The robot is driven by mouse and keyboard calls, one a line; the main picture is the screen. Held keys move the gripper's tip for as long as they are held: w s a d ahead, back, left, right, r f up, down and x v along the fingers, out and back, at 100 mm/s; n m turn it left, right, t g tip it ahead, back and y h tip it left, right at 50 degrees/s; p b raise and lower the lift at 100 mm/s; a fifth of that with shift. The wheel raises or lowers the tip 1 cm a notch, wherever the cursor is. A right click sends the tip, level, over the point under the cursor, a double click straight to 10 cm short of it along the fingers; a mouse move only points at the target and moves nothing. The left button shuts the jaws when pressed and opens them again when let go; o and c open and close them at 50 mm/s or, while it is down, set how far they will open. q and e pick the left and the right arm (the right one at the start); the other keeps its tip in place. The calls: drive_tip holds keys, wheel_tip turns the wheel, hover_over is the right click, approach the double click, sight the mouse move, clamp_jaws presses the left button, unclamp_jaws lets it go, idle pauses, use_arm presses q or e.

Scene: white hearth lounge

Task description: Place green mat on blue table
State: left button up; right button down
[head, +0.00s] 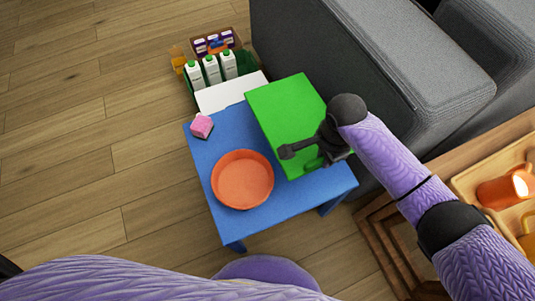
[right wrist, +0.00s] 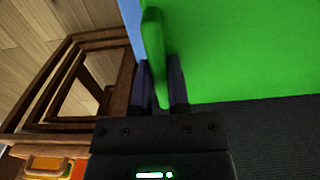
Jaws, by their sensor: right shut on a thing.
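The green mat (head: 285,106) is a flat bright green rectangle over the right part of the blue table (head: 202,158) in the head view. I cannot tell whether it touches the tabletop or hangs just above it. My right gripper (head: 314,160) is at the mat's near right side, shut on a raised green part of it. In the right wrist view the mat (right wrist: 245,50) fills the right side, and its upright green part (right wrist: 156,60) stands between the two dark fingers (right wrist: 160,85). My left gripper is not in view.
An orange-red bowl (head: 242,179) and a pink cube (head: 201,125) sit on the blue table. Behind it are several white cartons (head: 211,70) and a white surface (head: 232,91). A grey sofa (head: 340,60) stands at the right back. A wooden table with a tray (head: 470,183) and orange mug (head: 500,190) is right.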

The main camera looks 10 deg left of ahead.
drive_tip(key=shift+f, duration=0.35)
drive_tip(key=b, duration=0.5)
hover_over(314, 180)
wheel_tip(314, 180, down, 6)
drive_tip(key=shift+s+r, duration=0.1)
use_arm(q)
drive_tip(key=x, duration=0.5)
use_arm(e)
drive_tip(key=shift+f+b, duration=0.45)
drive_tip(key=shift+f, duration=0.4)
wheel_tip(314, 180, down, 2)
drive_tip(key=shift+f+b, duration=0.15)
drive_tip(key=shift+b, duration=0.9)
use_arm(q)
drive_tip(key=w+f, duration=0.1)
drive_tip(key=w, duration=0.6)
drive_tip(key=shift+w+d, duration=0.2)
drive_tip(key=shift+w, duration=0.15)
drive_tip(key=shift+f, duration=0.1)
use_arm(e)
drive_tip(key=shift+f, duration=0.1)
drive_tip(key=c, duration=0.6)
unclamp_jaws()
